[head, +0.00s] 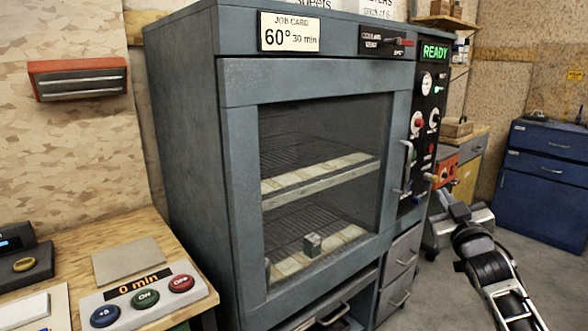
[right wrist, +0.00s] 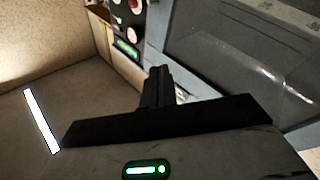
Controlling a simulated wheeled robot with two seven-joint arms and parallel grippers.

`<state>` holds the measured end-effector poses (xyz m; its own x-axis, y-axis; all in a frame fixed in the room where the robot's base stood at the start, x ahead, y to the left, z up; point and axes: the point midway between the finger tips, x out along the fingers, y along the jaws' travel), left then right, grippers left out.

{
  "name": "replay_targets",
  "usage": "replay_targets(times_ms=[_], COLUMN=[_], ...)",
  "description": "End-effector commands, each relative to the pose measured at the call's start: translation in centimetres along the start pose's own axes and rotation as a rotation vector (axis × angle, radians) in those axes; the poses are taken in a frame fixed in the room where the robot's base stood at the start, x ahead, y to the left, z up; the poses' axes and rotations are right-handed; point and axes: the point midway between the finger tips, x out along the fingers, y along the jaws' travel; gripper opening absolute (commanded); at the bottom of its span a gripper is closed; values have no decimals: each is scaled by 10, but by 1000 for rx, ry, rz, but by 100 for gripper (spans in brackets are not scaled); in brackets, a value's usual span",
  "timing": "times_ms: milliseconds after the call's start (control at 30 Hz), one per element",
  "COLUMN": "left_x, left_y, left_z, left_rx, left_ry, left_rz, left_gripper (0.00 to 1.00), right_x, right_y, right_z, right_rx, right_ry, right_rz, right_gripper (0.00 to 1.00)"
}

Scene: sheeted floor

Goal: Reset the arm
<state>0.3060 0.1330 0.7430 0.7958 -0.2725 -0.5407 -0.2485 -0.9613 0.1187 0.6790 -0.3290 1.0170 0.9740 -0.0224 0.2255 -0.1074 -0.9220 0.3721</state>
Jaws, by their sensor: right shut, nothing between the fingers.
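My right arm comes in from the right in the head view, and its gripper (head: 443,192) is in front of the right side of a large grey-blue oven (head: 183,140). In the right wrist view the fingers of this gripper (right wrist: 158,80) are together with nothing between them. The gripper is below and right of the oven's door handle (head: 406,167); I cannot tell how far it is from the panel. The oven door is shut. My left gripper is not in view.
The control panel (head: 424,120) shows READY. A small block (head: 312,244) is inside on the lower shelf. A timer box (head: 143,296) reading 0 min sits on the wooden bench at left. A blue cabinet (head: 543,185) stands at right, with open floor before it.

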Motion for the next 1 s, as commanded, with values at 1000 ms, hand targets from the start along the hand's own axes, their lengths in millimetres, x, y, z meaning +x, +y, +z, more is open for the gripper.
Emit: replay_targets(times_ms=[1000], left_x=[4], left_y=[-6], left_z=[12], left_rx=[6], left_ry=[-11], left_rz=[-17], left_gripper=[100], right_x=[-385], right_y=[-234], right_z=[128], right_rx=[362], right_ry=[-704], right_rz=[-425], right_gripper=[0])
